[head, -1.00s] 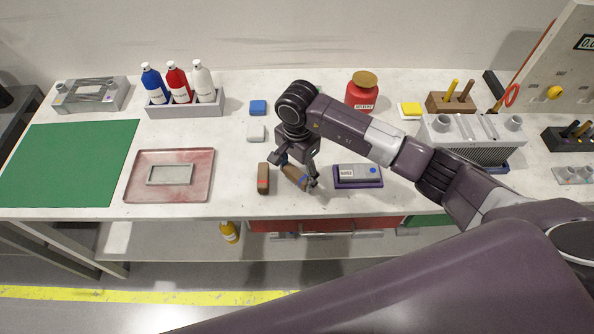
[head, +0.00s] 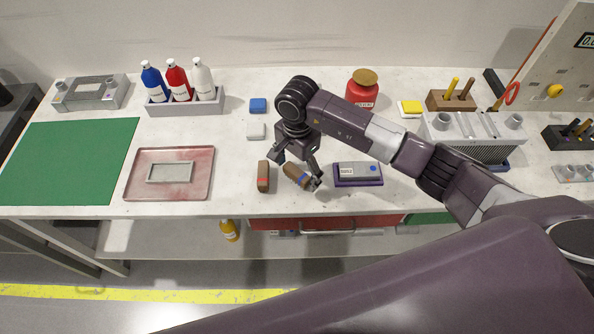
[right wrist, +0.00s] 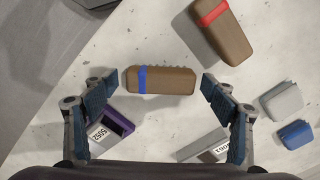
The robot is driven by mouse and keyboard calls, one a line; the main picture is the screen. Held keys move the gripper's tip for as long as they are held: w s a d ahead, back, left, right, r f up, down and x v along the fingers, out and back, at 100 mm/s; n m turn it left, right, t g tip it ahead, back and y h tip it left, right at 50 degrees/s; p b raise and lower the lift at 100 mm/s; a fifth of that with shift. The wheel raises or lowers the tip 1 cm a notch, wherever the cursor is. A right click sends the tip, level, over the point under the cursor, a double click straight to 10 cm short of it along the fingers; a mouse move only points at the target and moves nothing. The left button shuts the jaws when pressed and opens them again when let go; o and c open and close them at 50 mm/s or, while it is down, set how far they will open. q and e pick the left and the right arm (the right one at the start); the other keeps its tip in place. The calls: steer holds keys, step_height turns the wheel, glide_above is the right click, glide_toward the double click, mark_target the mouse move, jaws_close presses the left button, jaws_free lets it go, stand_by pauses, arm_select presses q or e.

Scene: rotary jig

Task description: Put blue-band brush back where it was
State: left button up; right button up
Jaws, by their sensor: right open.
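The blue-band brush (head: 296,177), a brown block with a blue stripe, lies on the table left of the purple tray. In the right wrist view the brush (right wrist: 162,80) lies crosswise between the spread fingers, with gaps at both ends. My right gripper (head: 297,167) is open, over the brush and holding nothing. A similar brush with a red band (head: 263,178) lies just to its left; it also shows in the right wrist view (right wrist: 222,30). My left gripper is not in view.
The purple tray (head: 358,184) holds a grey labelled block close on the right. A blue block (head: 258,105) and a grey block (head: 256,131) lie behind. A red jar (head: 362,92) stands at the back. A reddish tray (head: 205,178) is at left. The table's front edge is near.

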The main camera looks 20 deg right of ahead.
mark_target(297, 171)
step_height(297, 171, up, 12)
steer(key=b, duration=0.3)
steer(key=shift+f+b, duration=0.25)
steer(key=shift+b, duration=0.15)
